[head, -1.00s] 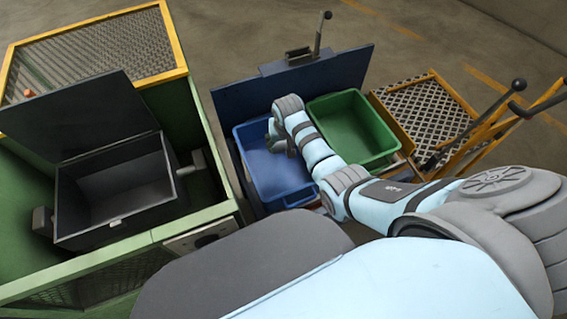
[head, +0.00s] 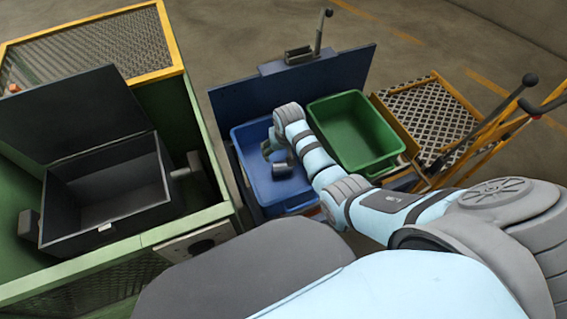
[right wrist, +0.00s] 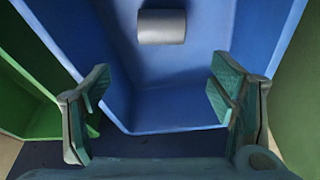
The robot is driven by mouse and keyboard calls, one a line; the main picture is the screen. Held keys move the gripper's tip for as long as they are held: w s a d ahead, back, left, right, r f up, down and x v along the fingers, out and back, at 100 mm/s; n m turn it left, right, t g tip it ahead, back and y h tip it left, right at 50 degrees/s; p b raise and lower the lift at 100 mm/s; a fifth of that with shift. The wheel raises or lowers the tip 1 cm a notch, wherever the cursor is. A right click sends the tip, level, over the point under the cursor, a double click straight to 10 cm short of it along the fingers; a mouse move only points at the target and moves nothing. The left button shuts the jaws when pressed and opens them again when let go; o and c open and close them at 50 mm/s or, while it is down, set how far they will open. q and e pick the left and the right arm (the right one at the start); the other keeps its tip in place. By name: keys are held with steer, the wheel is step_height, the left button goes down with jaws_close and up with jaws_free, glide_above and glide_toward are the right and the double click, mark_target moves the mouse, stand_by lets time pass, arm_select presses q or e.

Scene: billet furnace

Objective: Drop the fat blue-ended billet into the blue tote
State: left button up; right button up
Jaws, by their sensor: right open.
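A fat grey billet (head: 283,170) shows within the blue tote (head: 258,190), just below my right gripper (head: 270,150). In the right wrist view the billet (right wrist: 162,27) lies crosswise at the top of the picture, against the tote's blue inside (right wrist: 165,105). Its end colour cannot be made out, nor whether it rests on the tote's floor. My right gripper (right wrist: 160,80) is open, its two fingers wide apart with nothing between them and the billet beyond the tips. My left gripper is not in view.
A green tote (head: 355,130) stands right beside the blue one. A blue panel (head: 230,98) with a lever rises behind them. An open black box (head: 110,190) sits on the green machine at left. A yellow-framed mesh cart (head: 430,110) stands at right.

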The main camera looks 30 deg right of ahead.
steer(key=v, duration=1.2)
